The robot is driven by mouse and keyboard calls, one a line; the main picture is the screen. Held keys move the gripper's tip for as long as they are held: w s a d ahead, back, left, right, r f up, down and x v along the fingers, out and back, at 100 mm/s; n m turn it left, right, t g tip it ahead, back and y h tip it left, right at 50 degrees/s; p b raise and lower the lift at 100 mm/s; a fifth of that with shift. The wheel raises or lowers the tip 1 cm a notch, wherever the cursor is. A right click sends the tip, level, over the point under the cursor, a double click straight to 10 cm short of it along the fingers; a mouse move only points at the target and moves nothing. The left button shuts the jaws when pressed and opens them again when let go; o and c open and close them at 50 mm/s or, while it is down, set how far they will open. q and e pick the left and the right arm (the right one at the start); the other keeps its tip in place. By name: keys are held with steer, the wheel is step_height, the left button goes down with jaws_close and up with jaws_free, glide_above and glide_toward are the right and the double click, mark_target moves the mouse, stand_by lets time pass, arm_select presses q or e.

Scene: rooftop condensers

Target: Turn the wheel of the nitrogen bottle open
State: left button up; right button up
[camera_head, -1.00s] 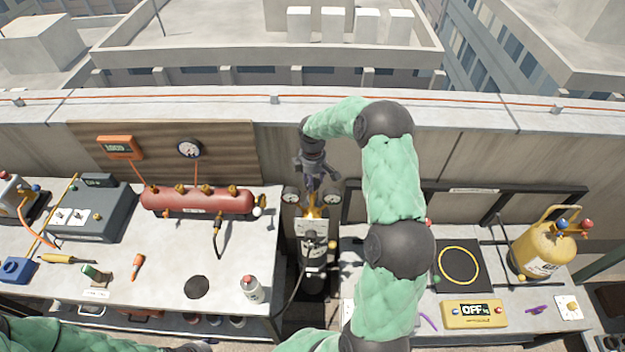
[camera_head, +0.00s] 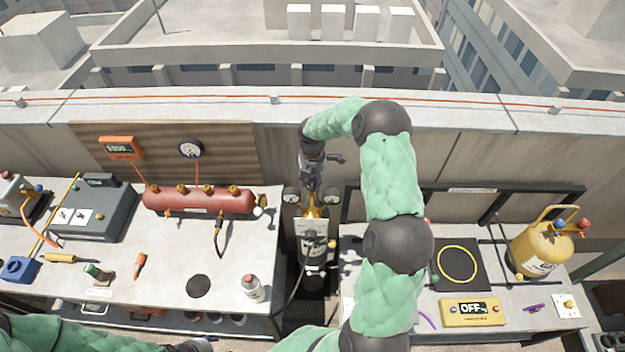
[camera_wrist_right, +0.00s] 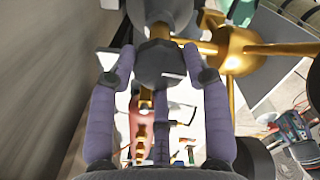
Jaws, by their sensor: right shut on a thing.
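The nitrogen bottle (camera_head: 314,278) stands upright, dark with a pale label, in the gap between the two benches. Brass fittings (camera_wrist_right: 236,52) and two round gauges (camera_head: 332,197) sit at its top. My right gripper (camera_head: 312,193) points down from above onto the valve. In the head view the gripper hides the wheel.
The left bench holds a red manifold (camera_head: 198,199), a grey case (camera_head: 100,212), hand tools and a spray can (camera_head: 251,287). The right bench holds a yellow cylinder (camera_head: 540,250), a black mat (camera_head: 443,281) and a yellow scale (camera_head: 471,312) reading OFF. A wall runs behind.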

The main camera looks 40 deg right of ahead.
mark_target(312, 182)
steer(key=shift+f+n, duration=0.1)
steer(key=shift+n, duration=0.5)
steer(key=o, duration=1.2)
steer(key=shift+c, duration=0.2)
steer(key=shift+r, duration=0.65)
step_height(312, 182, up, 11)
steer(key=shift+f, duration=0.1)
